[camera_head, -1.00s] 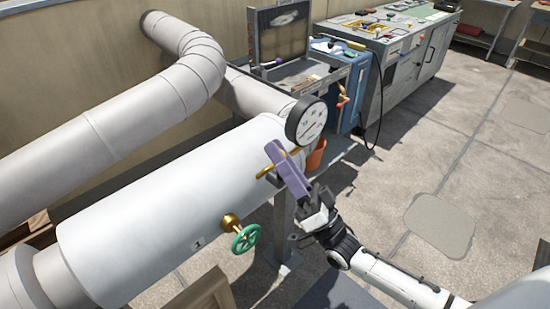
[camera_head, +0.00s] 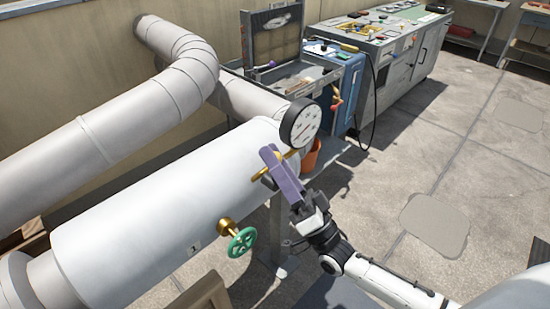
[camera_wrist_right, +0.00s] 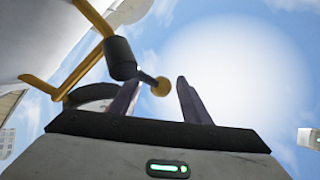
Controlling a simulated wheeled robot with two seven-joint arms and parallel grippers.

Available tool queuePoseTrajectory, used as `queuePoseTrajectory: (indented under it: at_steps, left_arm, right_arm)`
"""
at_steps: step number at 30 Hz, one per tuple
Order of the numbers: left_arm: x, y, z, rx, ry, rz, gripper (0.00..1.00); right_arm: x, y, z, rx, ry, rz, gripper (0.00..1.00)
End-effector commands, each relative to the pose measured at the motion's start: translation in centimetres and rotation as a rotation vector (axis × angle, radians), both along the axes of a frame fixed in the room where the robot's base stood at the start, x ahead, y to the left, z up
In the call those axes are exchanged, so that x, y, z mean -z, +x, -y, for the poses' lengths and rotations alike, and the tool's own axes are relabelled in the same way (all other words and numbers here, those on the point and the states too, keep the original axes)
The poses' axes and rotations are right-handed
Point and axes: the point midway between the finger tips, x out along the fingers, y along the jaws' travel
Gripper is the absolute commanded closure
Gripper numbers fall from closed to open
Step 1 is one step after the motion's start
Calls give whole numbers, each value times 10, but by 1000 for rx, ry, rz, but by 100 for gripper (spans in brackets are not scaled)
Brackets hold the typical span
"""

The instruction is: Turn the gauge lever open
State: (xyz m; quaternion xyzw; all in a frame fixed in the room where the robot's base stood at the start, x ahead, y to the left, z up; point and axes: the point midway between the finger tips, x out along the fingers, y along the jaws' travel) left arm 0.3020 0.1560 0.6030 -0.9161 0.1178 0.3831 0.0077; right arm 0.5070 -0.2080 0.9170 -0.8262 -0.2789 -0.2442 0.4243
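The brass gauge lever (camera_head: 261,174) shows on both sides of my purple fingers in the head view, by the white pipe just below the round gauge (camera_head: 304,124). My right gripper (camera_head: 268,156) is in front of it and hides its middle. In the right wrist view a yellow bar (camera_wrist_right: 66,86), a black sleeve (camera_wrist_right: 120,58) and a brass knob (camera_wrist_right: 161,87) show. My right gripper's two fingers (camera_wrist_right: 158,98) stand apart, with the knob in the picture between their tips. I cannot tell whether they touch it. My left gripper is out of view.
The large white pipe (camera_head: 150,210) runs below the gauge. A green handwheel (camera_head: 241,242) sticks out of its near side. An orange bucket (camera_head: 311,155) stands behind my gripper. A grey workbench (camera_head: 400,60) is at the back. The floor (camera_head: 490,170) to the right is clear.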

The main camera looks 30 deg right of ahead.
Motion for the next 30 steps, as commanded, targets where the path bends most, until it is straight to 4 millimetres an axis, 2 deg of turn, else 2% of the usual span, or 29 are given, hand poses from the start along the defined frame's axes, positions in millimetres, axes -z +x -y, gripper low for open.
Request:
queuePoseTrajectory:
  at_steps: [4,8,15,21,30]
  left_arm:
    - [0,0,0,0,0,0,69]
    - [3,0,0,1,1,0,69]
    - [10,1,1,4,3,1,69]
    - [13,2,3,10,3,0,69]
    - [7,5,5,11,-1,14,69]
  right_arm:
    - [0,-1,1,1,0,3,57]
    - [9,-10,4,2,-1,1,57]
    - [41,-43,16,1,-1,-2,57]
    - [60,-66,23,0,0,-2,57]
    - [66,-75,26,-1,0,1,57]
